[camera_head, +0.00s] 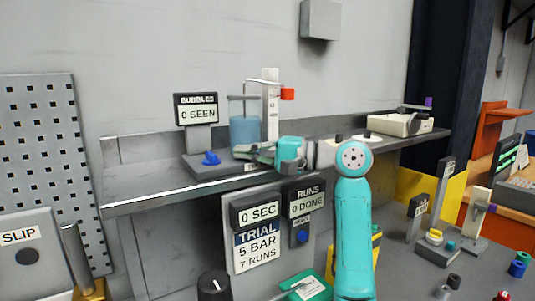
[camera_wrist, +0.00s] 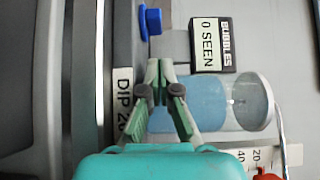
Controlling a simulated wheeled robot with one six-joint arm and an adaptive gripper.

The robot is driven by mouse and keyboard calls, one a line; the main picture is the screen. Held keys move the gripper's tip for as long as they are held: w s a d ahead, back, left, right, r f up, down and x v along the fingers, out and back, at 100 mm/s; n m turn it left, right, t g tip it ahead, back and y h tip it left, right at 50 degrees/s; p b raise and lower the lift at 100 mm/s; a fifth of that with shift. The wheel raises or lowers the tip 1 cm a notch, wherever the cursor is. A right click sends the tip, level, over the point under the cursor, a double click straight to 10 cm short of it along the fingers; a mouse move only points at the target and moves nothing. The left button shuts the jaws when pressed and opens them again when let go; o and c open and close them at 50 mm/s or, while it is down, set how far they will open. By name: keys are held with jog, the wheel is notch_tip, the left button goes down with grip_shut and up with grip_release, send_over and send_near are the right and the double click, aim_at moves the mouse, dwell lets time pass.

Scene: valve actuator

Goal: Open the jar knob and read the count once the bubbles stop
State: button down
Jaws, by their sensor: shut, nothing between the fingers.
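A blue knob (camera_head: 211,158) sits on the grey base at the left of the jar; it also shows at the top of the wrist view (camera_wrist: 151,20). The clear jar (camera_head: 244,128) holds blue liquid, and in the wrist view it lies behind and right of my fingers (camera_wrist: 240,98). The bubbles display (camera_head: 196,108) reads 0 SEEN, also in the wrist view (camera_wrist: 211,45). My gripper (camera_head: 238,151) is shut and empty in front of the jar, to the right of the knob and apart from it. Its fingertips meet in the wrist view (camera_wrist: 159,70).
A scale post (camera_head: 270,105) with a red part (camera_head: 287,94) stands beside the jar. Below the shelf (camera_head: 150,196), a panel shows 0 SEC, 0 DONE and TRIAL 5 BAR 7 RUNS (camera_head: 257,247). A white device (camera_head: 395,124) sits at the shelf's right. The shelf's left end is clear.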

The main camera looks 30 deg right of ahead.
aim_at(231, 164)
jog(key=shift+s+a, duration=0.15)
jog(key=shift+a, duration=1.7)
